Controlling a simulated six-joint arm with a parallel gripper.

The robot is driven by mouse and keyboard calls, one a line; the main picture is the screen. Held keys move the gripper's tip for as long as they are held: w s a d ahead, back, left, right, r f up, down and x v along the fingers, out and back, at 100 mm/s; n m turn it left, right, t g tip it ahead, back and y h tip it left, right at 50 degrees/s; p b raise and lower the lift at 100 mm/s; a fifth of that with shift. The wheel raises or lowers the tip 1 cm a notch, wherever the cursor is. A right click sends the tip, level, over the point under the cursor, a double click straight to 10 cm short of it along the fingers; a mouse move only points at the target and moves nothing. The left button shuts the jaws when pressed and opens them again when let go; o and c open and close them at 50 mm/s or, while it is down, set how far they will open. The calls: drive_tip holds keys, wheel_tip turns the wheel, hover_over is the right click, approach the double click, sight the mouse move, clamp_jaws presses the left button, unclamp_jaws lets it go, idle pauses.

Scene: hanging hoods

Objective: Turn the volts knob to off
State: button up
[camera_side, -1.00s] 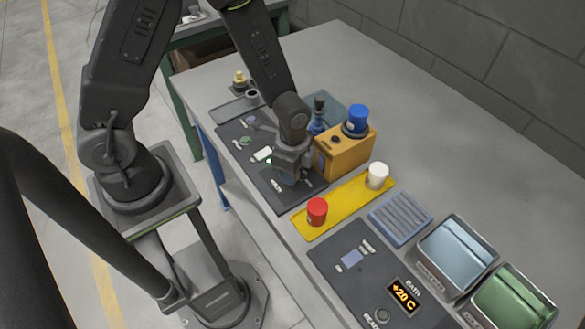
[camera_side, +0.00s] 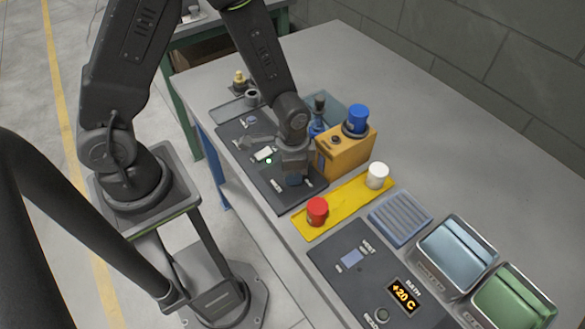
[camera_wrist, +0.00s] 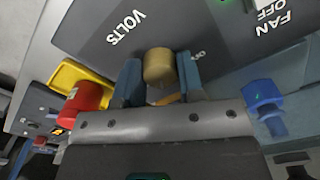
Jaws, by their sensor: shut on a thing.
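The volts knob is a tan, rounded knob (camera_wrist: 158,66) beside the white VOLTS label (camera_wrist: 125,28) in the wrist view. My gripper (camera_wrist: 159,82) has one blue finger on each side of the knob and is shut on it. In the side view my gripper (camera_side: 293,178) is low over the dark panel (camera_side: 262,185), pointing down. It hides the knob there. A white mark right of the knob is partly covered by a finger, so I cannot read the knob's setting.
An orange box (camera_side: 337,158) with a blue top (camera_side: 357,120) stands close right of my gripper. A yellow plate (camera_side: 345,202) holds a red cylinder (camera_side: 317,211) and a white one (camera_side: 377,175). A FAN switch label (camera_wrist: 272,20) is nearby.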

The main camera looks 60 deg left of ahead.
drive_tip(key=n, duration=0.4)
drive_tip(key=shift+n, duration=0.4)
drive_tip(key=n, duration=0.9)
drive_tip(key=shift+n, duration=1.9)
drive_tip(key=o, duration=0.9)
wheel_tip(320, 180, up, 14)
drive_tip(key=shift+f, duration=0.1)
